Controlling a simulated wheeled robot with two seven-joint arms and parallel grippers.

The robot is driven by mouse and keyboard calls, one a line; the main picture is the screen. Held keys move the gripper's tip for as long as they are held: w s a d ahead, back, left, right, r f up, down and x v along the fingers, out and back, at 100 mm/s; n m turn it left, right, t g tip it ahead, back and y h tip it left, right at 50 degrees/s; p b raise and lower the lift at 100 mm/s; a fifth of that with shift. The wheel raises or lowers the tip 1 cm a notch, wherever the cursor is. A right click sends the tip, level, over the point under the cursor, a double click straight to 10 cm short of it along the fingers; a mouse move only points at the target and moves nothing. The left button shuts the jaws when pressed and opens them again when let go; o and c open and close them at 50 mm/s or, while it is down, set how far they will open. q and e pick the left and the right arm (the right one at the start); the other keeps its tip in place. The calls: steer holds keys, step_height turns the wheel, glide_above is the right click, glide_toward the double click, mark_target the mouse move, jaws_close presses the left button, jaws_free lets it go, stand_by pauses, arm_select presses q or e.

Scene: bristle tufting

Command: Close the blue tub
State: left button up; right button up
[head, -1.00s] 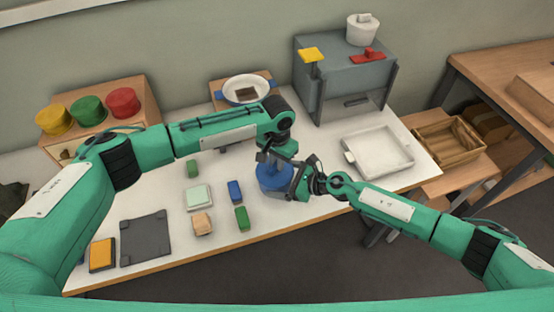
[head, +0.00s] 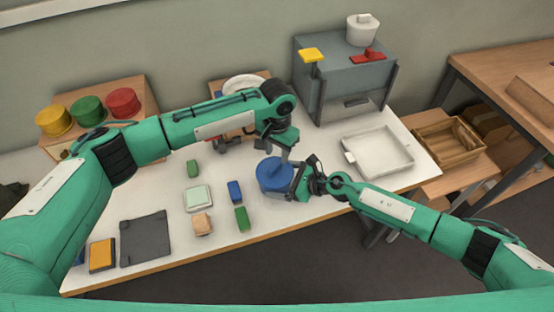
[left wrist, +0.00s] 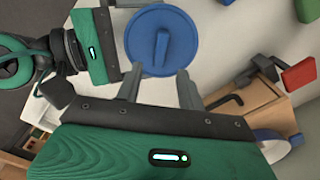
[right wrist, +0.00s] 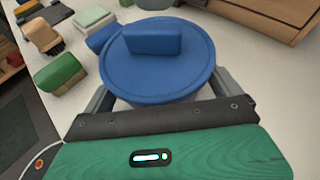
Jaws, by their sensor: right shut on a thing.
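The blue tub (head: 272,187) stands on the white table, near its front edge. A round blue lid (right wrist: 158,68) with a raised bar handle (right wrist: 154,39) lies flat over its top, and it also shows in the left wrist view (left wrist: 142,52). I cannot tell how tightly the lid sits. My right gripper (right wrist: 160,100) is shut on the tub from the side, one finger on each side below the lid rim. My left gripper (left wrist: 160,85) is open and empty, above the lid and apart from its handle; its tips show in the head view (head: 284,157).
A white tray (head: 378,153) lies to the right and a grey cabinet (head: 345,75) stands behind. A wooden stand (head: 148,98) carries yellow, green and red lids at the back left.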

arm_select(q)
step_height(320, 180, up, 7)
steer(key=shift+f, duration=0.15)
arm_select(e)
steer(key=o, duration=1)
steer(key=b+v, duration=0.2)
steer(key=v, duration=1)
steer(key=shift+d, duration=0.15)
arm_select(q)
steer(key=shift+f+b, duration=0.35)
steer(key=shift+f, duration=1.05)
arm_select(e)
steer(key=shift+v, duration=0.8)
steer(key=shift+r, duration=0.1)
